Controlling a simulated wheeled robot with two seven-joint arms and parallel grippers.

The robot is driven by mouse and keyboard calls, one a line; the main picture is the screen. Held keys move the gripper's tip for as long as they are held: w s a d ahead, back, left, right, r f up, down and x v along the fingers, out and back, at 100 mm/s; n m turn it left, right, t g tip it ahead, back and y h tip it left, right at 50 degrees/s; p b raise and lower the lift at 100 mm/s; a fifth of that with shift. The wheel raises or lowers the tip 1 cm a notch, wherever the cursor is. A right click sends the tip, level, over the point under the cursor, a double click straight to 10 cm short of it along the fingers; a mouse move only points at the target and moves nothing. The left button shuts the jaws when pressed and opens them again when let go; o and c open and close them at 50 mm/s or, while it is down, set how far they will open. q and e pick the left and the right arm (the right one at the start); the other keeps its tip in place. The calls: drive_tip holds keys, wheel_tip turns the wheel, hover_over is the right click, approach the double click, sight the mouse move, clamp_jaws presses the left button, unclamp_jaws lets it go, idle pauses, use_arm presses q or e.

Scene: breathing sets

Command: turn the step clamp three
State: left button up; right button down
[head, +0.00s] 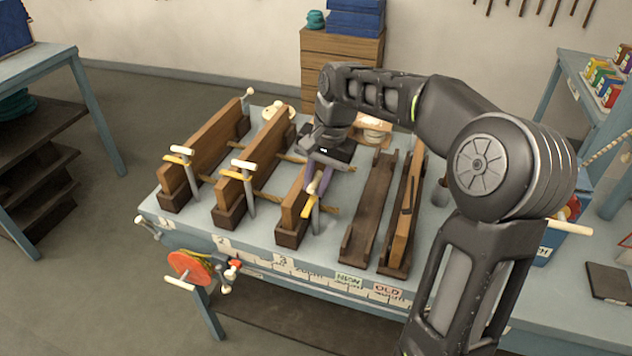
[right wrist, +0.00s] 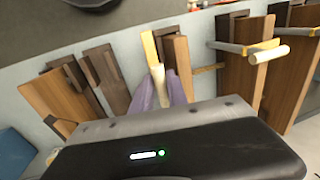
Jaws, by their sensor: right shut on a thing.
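Step clamp three (head: 314,218) stands at the third wooden board (head: 294,202), above the bench label 3. Its pale yellow handle (head: 307,207) lies tilted near the board's front end. My right gripper (head: 319,184) reaches down from behind with purple fingers shut on that handle. In the right wrist view the yellow handle (right wrist: 150,48) rises between the purple fingertips (right wrist: 160,76), close beside the brown board (right wrist: 178,58). The gripper body hides the lower part of the clamp there. My left gripper is in neither view.
Two more clamped boards (head: 205,150) stand to the left with their own T-handles (head: 238,170). To the right are an empty dark trough (head: 370,205) and another board in a trough (head: 405,215). A red-orange reel (head: 190,266) hangs at the bench's front left.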

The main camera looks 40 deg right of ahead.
drive_tip(key=shift+m, duration=0.4)
drive_tip(key=m+b, duration=0.2)
drive_tip(key=m, duration=0.1)
drive_tip(key=shift+m+h, duration=0.4)
drive_tip(key=shift+a+m+h+b, duration=0.1)
drive_tip(key=shift+m+h+b, duration=0.45)
drive_tip(key=shift+m, duration=1.65)
drive_tip(key=c, duration=1.3)
unclamp_jaws()
drive_tip(key=shift+r, duration=0.15)
drive_tip(key=r, duration=0.2)
drive_tip(key=s+r, duration=0.1)
drive_tip(key=r, duration=0.4)
drive_tip(key=shift+s+a+r+b, duration=0.15)
drive_tip(key=shift+s+r+b, duration=0.1)
drive_tip(key=shift+b, duration=0.15)
